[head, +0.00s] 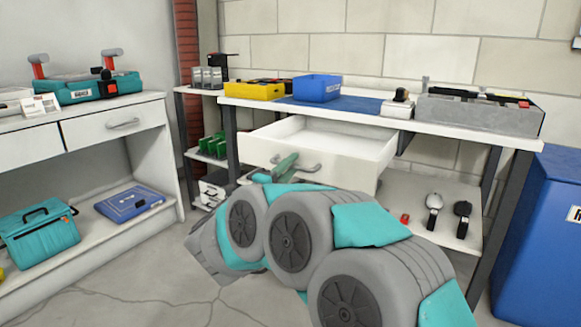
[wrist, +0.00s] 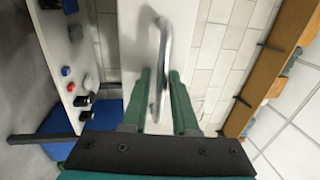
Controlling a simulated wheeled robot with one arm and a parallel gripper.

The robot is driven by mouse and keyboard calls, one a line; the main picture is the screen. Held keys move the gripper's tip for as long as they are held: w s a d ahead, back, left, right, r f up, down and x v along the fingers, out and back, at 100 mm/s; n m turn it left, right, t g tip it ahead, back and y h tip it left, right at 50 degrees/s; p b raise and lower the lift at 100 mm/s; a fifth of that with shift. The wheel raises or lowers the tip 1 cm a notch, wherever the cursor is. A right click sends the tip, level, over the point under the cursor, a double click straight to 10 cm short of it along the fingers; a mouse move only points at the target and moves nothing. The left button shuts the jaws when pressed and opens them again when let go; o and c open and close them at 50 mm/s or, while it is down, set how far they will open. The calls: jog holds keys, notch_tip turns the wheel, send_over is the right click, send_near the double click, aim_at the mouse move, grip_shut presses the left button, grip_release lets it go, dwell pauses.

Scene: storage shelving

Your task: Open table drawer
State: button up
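The white table drawer (head: 318,148) is pulled well out from under the workbench top at the centre of the head view, and its empty inside shows. Its curved metal handle (head: 310,165) is on the front face. My gripper (head: 287,160) is at the handle, with a green finger showing at its left part. In the wrist view, the handle (wrist: 164,40) passes between the two green fingers of my gripper (wrist: 159,75), slightly tilted. The fingers are drawn in close on either side of it. Their exact contact with the bar is hard to see.
The workbench top (head: 440,127) holds a yellow bin (head: 254,91), a blue bin (head: 317,88) and a grey box (head: 480,112). A blue cabinet (head: 545,235) stands at right. A white desk (head: 90,125) stands at left. Floor (head: 135,270) is clear between desk and arm.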

jog(key=v, duration=0.8)
jog(key=shift+p, duration=0.3)
jog(key=shift+w, duration=0.2)
